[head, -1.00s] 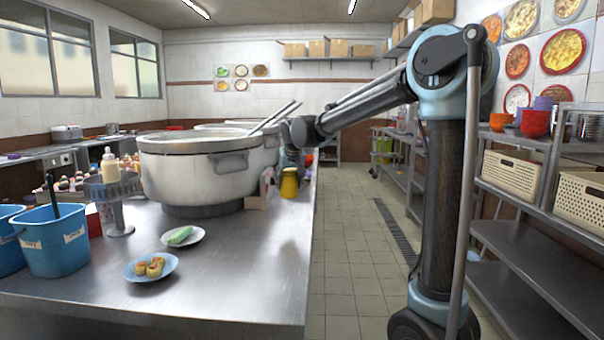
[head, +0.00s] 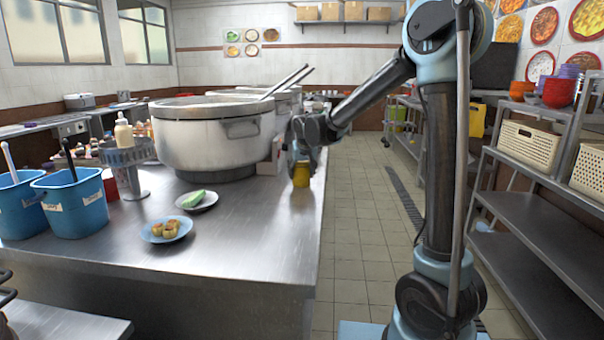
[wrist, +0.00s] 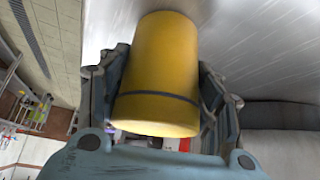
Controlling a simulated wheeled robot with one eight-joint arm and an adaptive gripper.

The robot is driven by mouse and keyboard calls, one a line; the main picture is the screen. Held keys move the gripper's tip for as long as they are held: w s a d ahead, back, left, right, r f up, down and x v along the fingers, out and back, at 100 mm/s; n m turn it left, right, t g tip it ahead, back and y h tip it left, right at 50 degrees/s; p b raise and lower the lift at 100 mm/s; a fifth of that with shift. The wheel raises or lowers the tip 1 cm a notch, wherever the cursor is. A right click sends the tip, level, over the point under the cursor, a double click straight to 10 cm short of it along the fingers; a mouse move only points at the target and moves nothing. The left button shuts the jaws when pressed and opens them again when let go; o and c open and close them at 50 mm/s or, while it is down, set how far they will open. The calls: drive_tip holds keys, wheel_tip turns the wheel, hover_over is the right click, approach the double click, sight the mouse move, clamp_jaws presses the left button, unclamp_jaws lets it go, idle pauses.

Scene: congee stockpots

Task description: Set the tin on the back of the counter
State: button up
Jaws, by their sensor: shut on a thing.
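The yellow tin (head: 301,176) is upright at the right edge of the steel counter (head: 255,235), beside the big stockpot. My gripper (head: 303,164) reaches down over it from above and is shut on it, hiding its upper part. In the wrist view the tin (wrist: 158,65) fills the middle, with a dark band around it, and a finger of my gripper (wrist: 160,85) lies on each side. I cannot tell whether the tin's base touches the counter.
A large stockpot (head: 210,145) stands left of the tin, with more pots behind. A white plate (head: 197,203) and a blue plate (head: 166,232) with food lie nearer. Blue buckets (head: 75,205) stand at the left. The counter's front right is bare; an aisle runs alongside.

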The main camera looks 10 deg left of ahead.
drive_tip(key=o, duration=1.3)
drive_tip(key=shift+r, duration=0.1)
drive_tip(key=v, duration=1.2)
drive_tip(key=s+d+f+m+g+h, duration=0.1)
drive_tip(key=s+d+f, duration=0.1)
drive_tip(key=s+d, duration=0.45)
drive_tip(key=s+d+f, duration=0.2)
drive_tip(key=s+d, duration=0.1)
drive_tip(key=d, duration=0.7)
drive_tip(key=s+d+f+m+g+h, duration=0.1)
drive_tip(key=s+d+f, duration=0.25)
drive_tip(key=d, duration=0.45)
drive_tip(key=s+d+f, duration=0.3)
drive_tip(key=s+f, duration=0.1)
drive_tip(key=s, duration=0.2)
drive_tip(key=s+d+f+m+g, duration=0.1)
drive_tip(key=s+d+f, duration=0.3)
drive_tip(key=s, duration=0.3)
drive_tip(key=s+d+f+g, duration=0.1)
drive_tip(key=s+d+f, duration=0.3)
drive_tip(key=s, duration=0.3)
drive_tip(key=shift+d+f+m, duration=0.2)
drive_tip(key=shift+f+m, duration=0.1)
drive_tip(key=shift+f, duration=0.2)
